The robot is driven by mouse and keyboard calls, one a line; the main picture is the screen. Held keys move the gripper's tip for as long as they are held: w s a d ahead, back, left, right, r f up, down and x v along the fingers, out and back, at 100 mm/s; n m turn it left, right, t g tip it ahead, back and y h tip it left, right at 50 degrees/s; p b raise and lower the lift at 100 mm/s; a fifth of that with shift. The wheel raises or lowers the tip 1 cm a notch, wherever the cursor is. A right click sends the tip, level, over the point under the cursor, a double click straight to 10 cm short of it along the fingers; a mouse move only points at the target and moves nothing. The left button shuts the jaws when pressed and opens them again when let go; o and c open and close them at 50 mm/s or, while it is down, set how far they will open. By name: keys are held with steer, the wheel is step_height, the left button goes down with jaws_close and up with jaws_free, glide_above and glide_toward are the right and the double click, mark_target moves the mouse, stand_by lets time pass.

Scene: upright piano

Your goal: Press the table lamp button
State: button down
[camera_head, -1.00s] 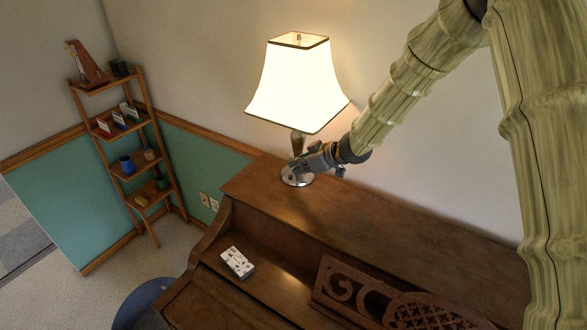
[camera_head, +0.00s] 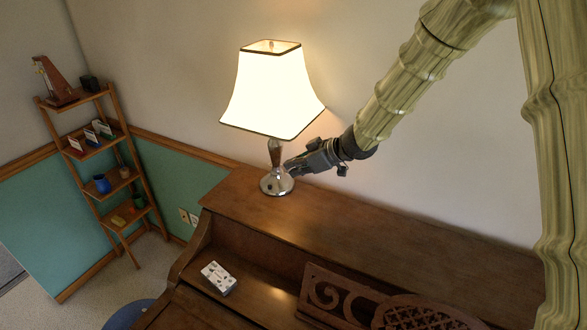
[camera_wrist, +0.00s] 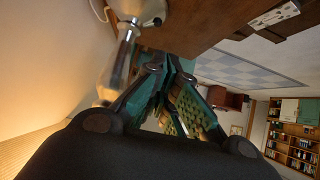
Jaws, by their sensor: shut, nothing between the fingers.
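The table lamp (camera_head: 272,92) stands upright and lit on top of the piano, with a cream shade, a slim stem and a round shiny base (camera_head: 277,183). In the wrist view its base (camera_wrist: 148,8) is at the top and its stem (camera_wrist: 121,58) runs down left of the fingers. A small dark spot shows on the base; I cannot tell if it is the button. My gripper (camera_head: 291,168) is shut and empty, just right of the stem, below the shade and slightly above the base. Its fingers (camera_wrist: 160,62) also show in the wrist view. Contact with the lamp is unclear.
The brown piano top (camera_head: 400,235) is clear to the right of the lamp. A small white patterned box (camera_head: 218,278) lies on the piano's lower ledge, beside a carved music stand (camera_head: 340,298). The wall is close behind. A ladder shelf (camera_head: 105,160) stands at left.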

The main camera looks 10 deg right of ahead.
steer(key=f+t+y+b, duration=0.1)
steer(key=b, duration=0.3)
steer(key=d+f+n+t+y+b, duration=0.1)
steer(key=y+b, duration=0.1)
steer(key=b, duration=0.3)
steer(key=shift+w+t, duration=0.1)
steer(key=shift+t, duration=0.2)
steer(key=shift+r, duration=0.1)
steer(key=shift+a, duration=0.15)
steer(key=p, duration=0.4)
glide_above(270, 187)
steer(key=f, duration=0.4)
steer(key=shift+s+d+f, duration=0.2)
steer(key=shift+s+d, duration=0.05)
steer(key=shift+s, duration=0.1)
steer(key=shift+d+f+p, duration=0.15)
steer(key=shift+f+p, duration=0.25)
steer(key=shift+f, duration=0.85)
